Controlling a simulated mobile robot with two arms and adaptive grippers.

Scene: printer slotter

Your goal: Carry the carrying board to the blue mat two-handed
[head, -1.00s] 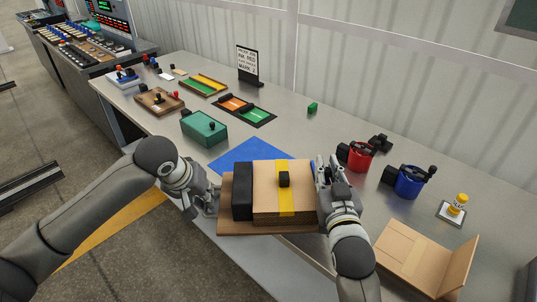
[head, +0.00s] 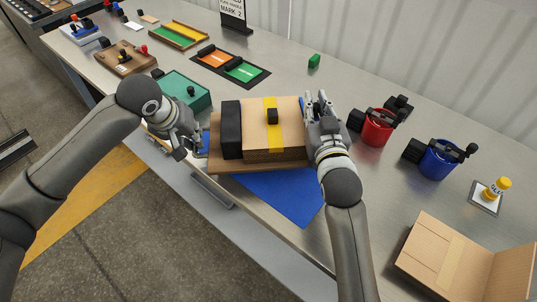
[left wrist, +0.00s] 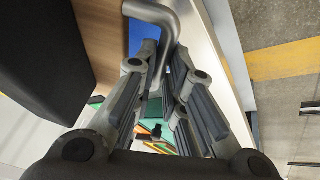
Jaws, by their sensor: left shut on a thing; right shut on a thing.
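The carrying board (head: 228,166) is a brown wooden board bearing a cardboard box (head: 285,118) with a yellow stripe and a black block (head: 231,130) beside it. The board is over the blue mat (head: 285,199) and hides much of it; I cannot tell if it touches the mat. My left gripper (head: 197,146) is shut on the board's left side; in the left wrist view its fingers close around a grey metal handle (left wrist: 158,22). My right gripper (head: 318,108) is shut at the board's right side, its grip partly hidden by the hand.
A green box (head: 182,90) stands behind my left gripper. A red cup (head: 376,128) and a blue cup (head: 438,160) stand to the right. An open cardboard box (head: 445,258) lies front right. The table's front edge runs just before the mat.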

